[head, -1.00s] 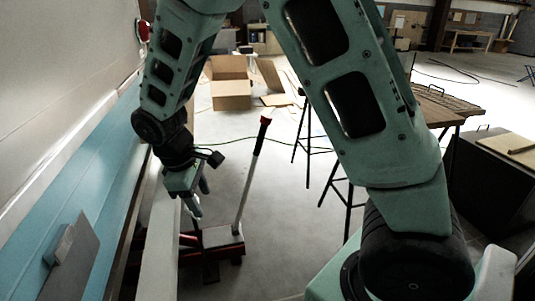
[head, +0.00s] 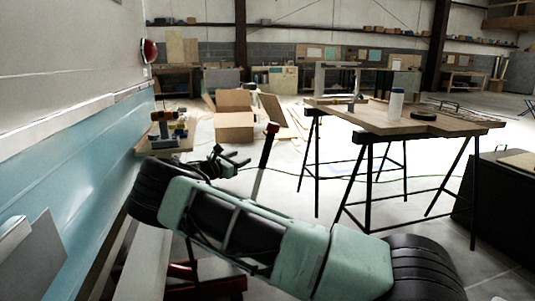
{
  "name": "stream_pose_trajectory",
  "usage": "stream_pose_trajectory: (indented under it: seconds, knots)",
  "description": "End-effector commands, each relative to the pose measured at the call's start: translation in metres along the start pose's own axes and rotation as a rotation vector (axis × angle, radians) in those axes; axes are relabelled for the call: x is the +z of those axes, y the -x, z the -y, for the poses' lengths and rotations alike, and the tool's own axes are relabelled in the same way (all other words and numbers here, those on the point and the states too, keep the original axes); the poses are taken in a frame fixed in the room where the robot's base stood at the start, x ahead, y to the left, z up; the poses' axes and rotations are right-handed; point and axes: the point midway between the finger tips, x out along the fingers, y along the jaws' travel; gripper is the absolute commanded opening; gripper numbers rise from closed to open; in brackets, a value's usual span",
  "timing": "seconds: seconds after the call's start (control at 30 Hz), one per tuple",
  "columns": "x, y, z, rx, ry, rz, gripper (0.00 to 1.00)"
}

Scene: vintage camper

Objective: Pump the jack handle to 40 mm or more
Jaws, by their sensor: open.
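The jack handle (head: 261,167) is a grey pole with a dark upper part and a red tip, leaning slightly right. It stands in the middle of the head view, and my arm hides its lower end. The red jack (head: 232,283) shows only in part below my arm, on the floor beside the camper. My gripper (head: 240,161) is open and empty. Its fingers point right, toward the upper handle, with a small gap between them in the picture. How far apart they are in depth I cannot tell.
The blue and cream camper side (head: 85,150) runs along the left. A wooden worktable (head: 385,118) on black trestles stands right, with a white bottle (head: 396,104) on it. Cardboard boxes (head: 234,125) lie behind the handle. A dark chest (head: 490,200) is at the far right.

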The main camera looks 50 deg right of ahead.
Motion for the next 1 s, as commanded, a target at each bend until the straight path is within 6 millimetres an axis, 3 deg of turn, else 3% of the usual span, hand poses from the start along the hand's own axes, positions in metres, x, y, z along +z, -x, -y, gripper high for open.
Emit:
stream_pose_trajectory:
  seconds: [0.17, 0.7, 1.0]
  knots:
    - [-0.001, -0.026, 0.001, -0.003, 0.0, 0.001, 0.52]
    - [-0.002, -0.136, 0.002, -0.004, -0.002, -0.002, 0.52]
    - [-0.001, -0.168, 0.001, -0.002, -0.003, -0.003, 0.52]
